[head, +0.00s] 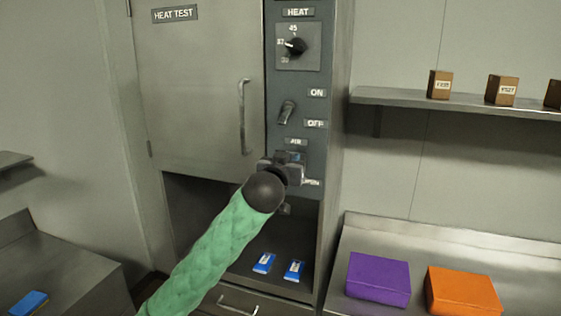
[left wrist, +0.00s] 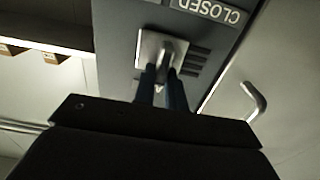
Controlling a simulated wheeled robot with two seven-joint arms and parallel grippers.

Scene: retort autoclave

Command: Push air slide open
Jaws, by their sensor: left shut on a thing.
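The air slide (left wrist: 152,47) is a pale metal plate with a small knob on the dark control panel. It sits beside a CLOSED label (left wrist: 208,12) in the left wrist view. In the head view it lies below the AIR label (head: 296,142), mostly hidden behind my left gripper (head: 288,168). A partly covered OPEN label (head: 312,183) shows just below and to the right of the gripper. In the left wrist view the two fingers of my left gripper (left wrist: 163,80) are shut on the slide's knob. My right gripper is in neither view.
Above are a toggle switch (head: 287,112) and a heat dial (head: 295,47). A cabinet door handle (head: 244,117) stands to the left. Blue items (head: 294,270) lie in the bay below. A purple box (head: 379,279) and an orange box (head: 463,291) rest on the right counter.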

